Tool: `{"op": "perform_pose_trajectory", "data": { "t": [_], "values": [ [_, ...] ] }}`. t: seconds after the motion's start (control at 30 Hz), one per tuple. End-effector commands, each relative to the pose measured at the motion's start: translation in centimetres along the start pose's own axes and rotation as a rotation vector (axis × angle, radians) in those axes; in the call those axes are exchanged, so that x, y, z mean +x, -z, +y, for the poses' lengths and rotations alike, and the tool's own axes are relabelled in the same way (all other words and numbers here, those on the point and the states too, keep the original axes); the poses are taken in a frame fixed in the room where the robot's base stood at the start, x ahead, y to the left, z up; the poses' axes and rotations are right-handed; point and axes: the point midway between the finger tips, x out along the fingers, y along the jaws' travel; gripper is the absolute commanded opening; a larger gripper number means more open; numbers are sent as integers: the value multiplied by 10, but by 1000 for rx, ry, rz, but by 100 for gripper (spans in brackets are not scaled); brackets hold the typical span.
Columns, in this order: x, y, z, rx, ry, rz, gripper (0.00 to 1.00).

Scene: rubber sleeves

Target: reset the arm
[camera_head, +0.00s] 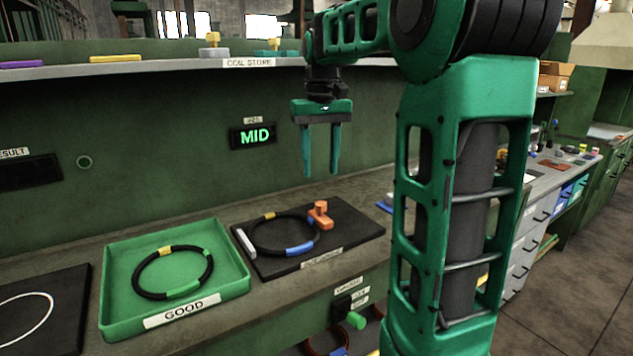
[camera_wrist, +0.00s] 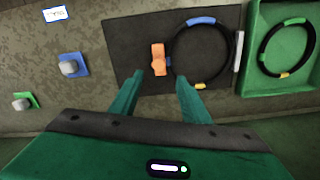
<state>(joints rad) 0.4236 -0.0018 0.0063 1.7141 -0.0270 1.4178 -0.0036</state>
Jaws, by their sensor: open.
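My green arm rises on the right of the head view. My gripper (camera_head: 321,172) hangs from it, fingers pointing down, above the workbench and in front of the green back panel. Its two fingers are apart with nothing between them; they also show in the wrist view (camera_wrist: 158,88). Below it, a black ring with blue and yellow bands (camera_head: 254,245) lies on a dark mat (camera_head: 352,228). An orange clamp-like piece (camera_head: 320,214) stands at the ring's edge, and a white bar (camera_head: 245,243) lies at its left. The gripper touches none of them.
A green tray labelled GOOD (camera_head: 118,256) holds another black ring (camera_head: 142,282) with green and yellow bands. A dark mat with a white circle (camera_head: 70,290) lies at far left. A shelf (camera_head: 150,68) runs behind. A lit sign reads MID (camera_head: 254,137).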

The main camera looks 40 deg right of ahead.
Motion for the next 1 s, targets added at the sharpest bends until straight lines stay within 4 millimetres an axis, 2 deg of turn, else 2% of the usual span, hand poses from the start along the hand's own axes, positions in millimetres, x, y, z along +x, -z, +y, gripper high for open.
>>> {"op": "perform_pose_trajectory", "data": {
  "t": [0.2,0.77,0.87,0.97,1.0],
  "values": [
    [-13,0,0,0,0,-1,43],
    [-13,-1,0,1,0,-1,43],
    [-8,-11,1,9,-1,1,43],
    [7,-36,4,27,-2,0,43],
    [15,-50,6,40,-3,0,43]
  ]
}}
